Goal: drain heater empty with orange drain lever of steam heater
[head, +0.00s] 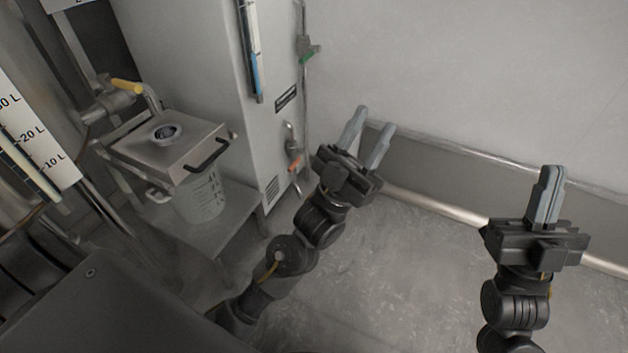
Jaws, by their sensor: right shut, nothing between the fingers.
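The steam heater (195,50) is a tall grey cabinet at the upper left, with a blue gauge tube on its edge. The orange drain lever (294,164) sits low on its right side, on a small metal valve. My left gripper (376,126) is open and empty, to the right of the lever and apart from it. My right gripper (550,178) is shut and empty, far to the right, away from the heater.
A green-handled valve (308,54) is on a pipe above the orange lever. A lidded clear container (202,195) stands on a metal shelf (228,210) left of the lever. A yellow lever (126,86) is further left. Wall and skirting lie behind my grippers; the floor is clear.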

